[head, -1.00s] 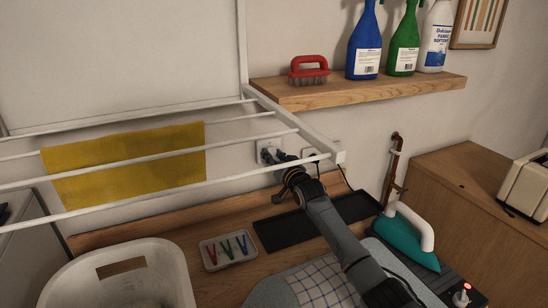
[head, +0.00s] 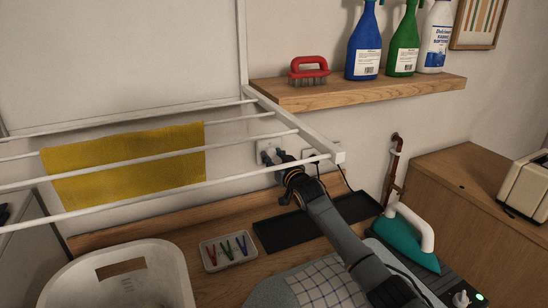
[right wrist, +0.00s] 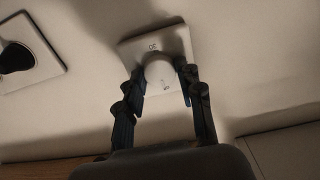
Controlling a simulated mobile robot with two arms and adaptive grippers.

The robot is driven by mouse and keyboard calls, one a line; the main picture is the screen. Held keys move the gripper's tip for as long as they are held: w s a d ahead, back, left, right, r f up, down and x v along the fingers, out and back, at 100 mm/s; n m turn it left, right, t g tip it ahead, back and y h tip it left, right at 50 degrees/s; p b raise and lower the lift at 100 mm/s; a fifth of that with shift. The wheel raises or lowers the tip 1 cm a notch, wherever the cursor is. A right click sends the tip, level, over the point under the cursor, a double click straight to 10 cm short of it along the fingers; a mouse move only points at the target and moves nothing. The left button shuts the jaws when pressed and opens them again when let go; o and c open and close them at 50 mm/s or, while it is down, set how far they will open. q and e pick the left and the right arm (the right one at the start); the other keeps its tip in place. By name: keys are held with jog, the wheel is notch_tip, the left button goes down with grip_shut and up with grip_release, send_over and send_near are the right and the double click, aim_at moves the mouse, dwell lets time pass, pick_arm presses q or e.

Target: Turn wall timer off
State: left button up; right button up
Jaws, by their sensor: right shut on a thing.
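The wall timer is a white square plate with a round white knob (right wrist: 158,74) in the right wrist view. In the head view its plate (head: 264,146) is on the wall behind the drying rack, partly hidden by my right gripper (head: 277,157). In the right wrist view the fingers of my right gripper (right wrist: 162,84) are on either side of the knob, shut on it. My left gripper is not in view.
A rack bar (head: 225,174) crosses just in front of my right gripper. A socket with a black plug (right wrist: 14,57) is beside the timer. Below are a black tray (head: 290,232), a peg tray (head: 208,262) and a teal iron (head: 405,240). A green light (head: 480,296) glows at lower right.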

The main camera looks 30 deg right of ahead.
jog(key=o, duration=1.2)
jog(key=shift+s, duration=0.1)
jog(key=s, duration=1.1)
jog(key=shift+s+a, duration=0.35)
jog(key=shift+s, duration=0.05)
